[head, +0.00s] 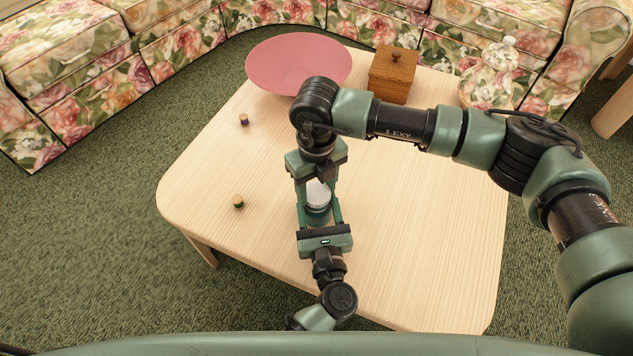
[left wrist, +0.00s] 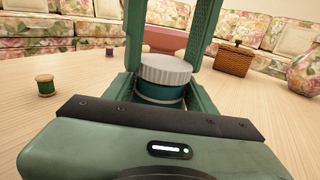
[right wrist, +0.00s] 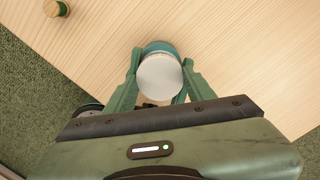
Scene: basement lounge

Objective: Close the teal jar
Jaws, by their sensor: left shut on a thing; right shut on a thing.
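The teal jar (head: 318,210) stands upright on the pale wooden table with its white lid (head: 318,194) on top. The left wrist view shows the teal body (left wrist: 160,92) under the ribbed white lid (left wrist: 165,70); I cannot tell how tightly the lid sits. My left gripper (head: 320,213) comes from the near side and is shut on the jar's body. My right gripper (head: 317,184) points down from above and is shut on the lid, one finger on each side. In the right wrist view the lid (right wrist: 160,78) lies between its fingers, partly covering the body.
Two thread spools, one green (head: 238,202) and one purple (head: 244,120), stand on the left of the table (head: 420,250). A floral sofa (head: 180,45) lies beyond.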

